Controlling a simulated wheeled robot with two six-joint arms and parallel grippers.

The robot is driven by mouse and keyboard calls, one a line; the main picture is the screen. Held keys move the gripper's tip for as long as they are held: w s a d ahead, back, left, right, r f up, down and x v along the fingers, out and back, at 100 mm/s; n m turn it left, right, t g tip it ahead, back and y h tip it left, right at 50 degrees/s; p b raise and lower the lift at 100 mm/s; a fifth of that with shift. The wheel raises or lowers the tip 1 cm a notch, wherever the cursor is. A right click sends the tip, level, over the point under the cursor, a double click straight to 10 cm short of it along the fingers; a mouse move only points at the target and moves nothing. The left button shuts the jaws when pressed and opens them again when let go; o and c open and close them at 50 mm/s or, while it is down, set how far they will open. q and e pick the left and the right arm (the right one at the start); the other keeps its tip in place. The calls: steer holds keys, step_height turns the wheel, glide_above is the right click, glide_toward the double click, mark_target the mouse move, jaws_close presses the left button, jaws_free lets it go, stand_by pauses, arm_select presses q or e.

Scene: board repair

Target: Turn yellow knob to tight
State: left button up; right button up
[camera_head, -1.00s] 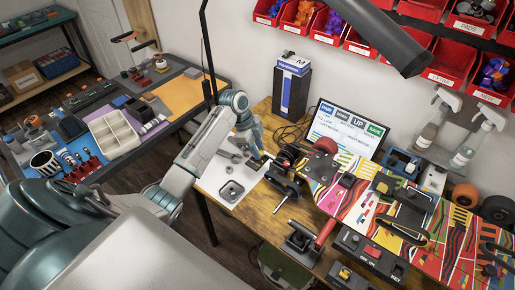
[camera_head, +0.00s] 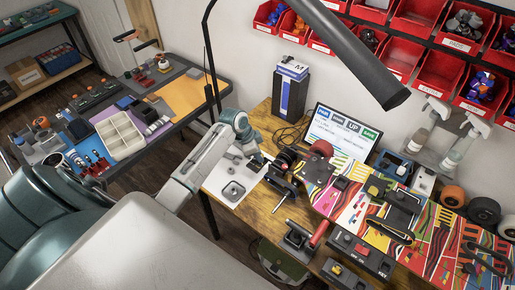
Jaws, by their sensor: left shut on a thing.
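My left gripper (camera_head: 258,160) reaches in from the left over the wooden workbench (camera_head: 262,210). It is shut on a small part beside the black clamp (camera_head: 280,179); the wrist and the distance hide what that part is. A small yellow control (camera_head: 336,270) sits on a black box at the bench's front edge, apart from the gripper. I cannot tell whether it is the yellow knob of the task, nor how it is turned. My right gripper is not in view.
A colourful board (camera_head: 405,215) with black parts covers the right of the bench. A white sheet (camera_head: 227,190) with metal parts lies below my gripper. A monitor (camera_head: 340,137) and black tower (camera_head: 291,95) stand behind. A dark lamp arm (camera_head: 350,50) crosses above.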

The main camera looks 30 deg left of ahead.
arm_select(q)
steer(key=shift+r+n+p, duration=0.15)
steer(key=shift+n+p, duration=0.2)
steer(key=shift+n, duration=0.15)
steer(key=o, duration=1)
steer(key=shift+b+v, duration=1.4)
steer(key=shift+v, duration=3.95)
steer(key=shift+s+d, duration=0.15)
steer(key=shift+s, duration=0.05)
